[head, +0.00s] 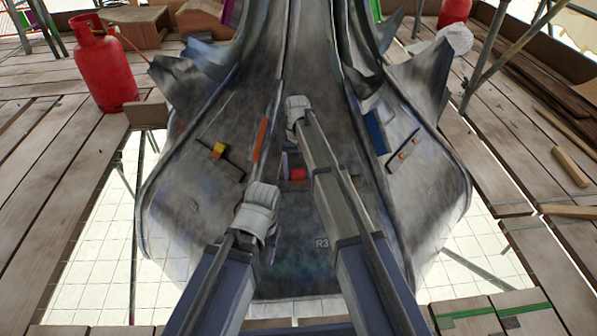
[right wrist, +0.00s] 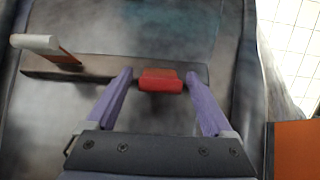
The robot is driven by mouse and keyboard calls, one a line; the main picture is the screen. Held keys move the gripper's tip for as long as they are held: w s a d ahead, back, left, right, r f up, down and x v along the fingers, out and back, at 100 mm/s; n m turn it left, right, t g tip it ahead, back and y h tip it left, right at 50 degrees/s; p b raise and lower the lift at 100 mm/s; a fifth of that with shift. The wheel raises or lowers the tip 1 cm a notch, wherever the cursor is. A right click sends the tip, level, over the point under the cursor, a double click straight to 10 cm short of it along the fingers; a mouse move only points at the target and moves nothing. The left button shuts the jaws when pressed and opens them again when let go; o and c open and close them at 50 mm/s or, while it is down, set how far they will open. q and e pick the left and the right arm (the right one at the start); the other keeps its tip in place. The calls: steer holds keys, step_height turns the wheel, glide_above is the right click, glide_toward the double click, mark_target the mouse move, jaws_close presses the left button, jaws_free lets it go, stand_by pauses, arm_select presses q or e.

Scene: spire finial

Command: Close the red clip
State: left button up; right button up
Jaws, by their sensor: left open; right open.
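The red clip (right wrist: 160,80) sits on a dark strip (right wrist: 105,72) on the grey metal surface in the right wrist view. It also shows as a red patch (head: 298,174) near the middle of the head view. My right gripper (right wrist: 158,72) is open, with one purple finger on each side of the clip. A gap shows between each finger and the clip, so it is not gripped. A lever with a pale end (right wrist: 38,42) and an orange part stands on the left of the strip. My left gripper (head: 268,247) is at the lower middle, left of the clip, its fingers mostly hidden.
The spire panels carry a yellow-and-red clip (head: 218,150) on the left and an orange clip (head: 405,153) on the right. An orange block (right wrist: 297,148) is at the lower right of the wrist view. A red gas cylinder (head: 105,65) stands on planks at the left.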

steer(key=p+v, duration=0.7)
steer(key=v, duration=0.1)
steer(key=shift+s+f, duration=0.1)
steer(key=shift+s, duration=0.05)
